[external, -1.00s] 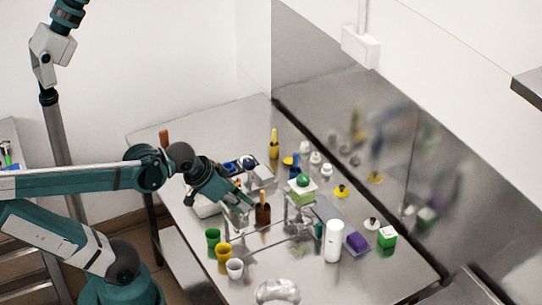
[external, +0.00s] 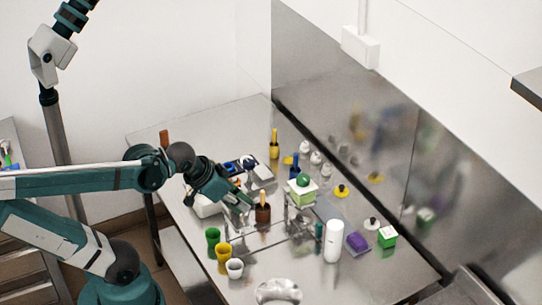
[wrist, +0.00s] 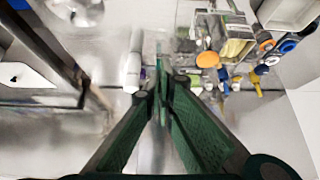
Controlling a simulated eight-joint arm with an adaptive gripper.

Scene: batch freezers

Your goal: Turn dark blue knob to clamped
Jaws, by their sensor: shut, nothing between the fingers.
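A dark blue round knob (external: 249,163) shows at the back left of the steel table, on or beside a low unit with a dark panel. It is small, and I cannot read its setting. My gripper (external: 243,203) is in front of it, apart from it, pointing down and right beside a brown cup (external: 263,213). In the wrist view my gripper (wrist: 162,78) is shut with its green fingers together and nothing between them. A blue ring-shaped part (wrist: 288,46) shows at the upper right there; I cannot tell if it is the same knob.
Green, yellow and white cups (external: 223,252) stand near the front left edge. A white cylinder (external: 333,241), a purple block (external: 357,242) and a green-topped stand (external: 302,190) are to the right. Yellow bottle (external: 274,143) and blue bottle (external: 295,165) stand behind. A steel wall bounds the back.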

